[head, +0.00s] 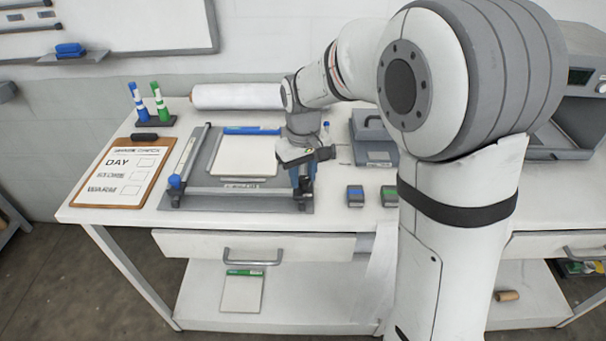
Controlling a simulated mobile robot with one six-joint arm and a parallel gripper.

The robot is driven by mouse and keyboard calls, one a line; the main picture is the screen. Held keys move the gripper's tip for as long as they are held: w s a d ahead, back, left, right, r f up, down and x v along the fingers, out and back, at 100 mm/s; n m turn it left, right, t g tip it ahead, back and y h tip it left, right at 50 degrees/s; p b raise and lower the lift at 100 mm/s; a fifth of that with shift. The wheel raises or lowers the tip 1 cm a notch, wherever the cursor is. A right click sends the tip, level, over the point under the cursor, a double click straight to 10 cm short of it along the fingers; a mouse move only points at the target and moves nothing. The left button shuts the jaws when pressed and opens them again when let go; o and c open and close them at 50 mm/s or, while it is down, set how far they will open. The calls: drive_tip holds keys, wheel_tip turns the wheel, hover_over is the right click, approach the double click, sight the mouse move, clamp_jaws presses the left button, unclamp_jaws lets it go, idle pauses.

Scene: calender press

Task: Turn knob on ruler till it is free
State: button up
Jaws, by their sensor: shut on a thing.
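A grey board (228,201) lies on the white table. A rail-like ruler with a blue knob (175,182) at its near end runs along the board's left side. My gripper (302,186) points down over the board's near right corner. It is shut on a knob there, which the fingers and wrist mostly hide. A small blue part (326,126) shows beyond my wrist on the right side. Whether the gripped knob is loose cannot be seen.
A white pad (245,156) with a blue strip lies on the board. A clipboard (122,175) and a marker stand (155,122) are at left. A paper roll (237,97) lies behind. A grey box (375,152) and two small blocks (355,196) stand right of my gripper.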

sight(303, 179)
drive_tip(key=n, duration=1.1)
drive_tip(key=shift+n+b, duration=0.3)
drive_tip(key=shift+n, duration=0.1)
idle(0.3)
drive_tip(key=o, duration=1)
wheel_tip(303, 179, up, 8)
drive_tip(key=shift+f, duration=0.1)
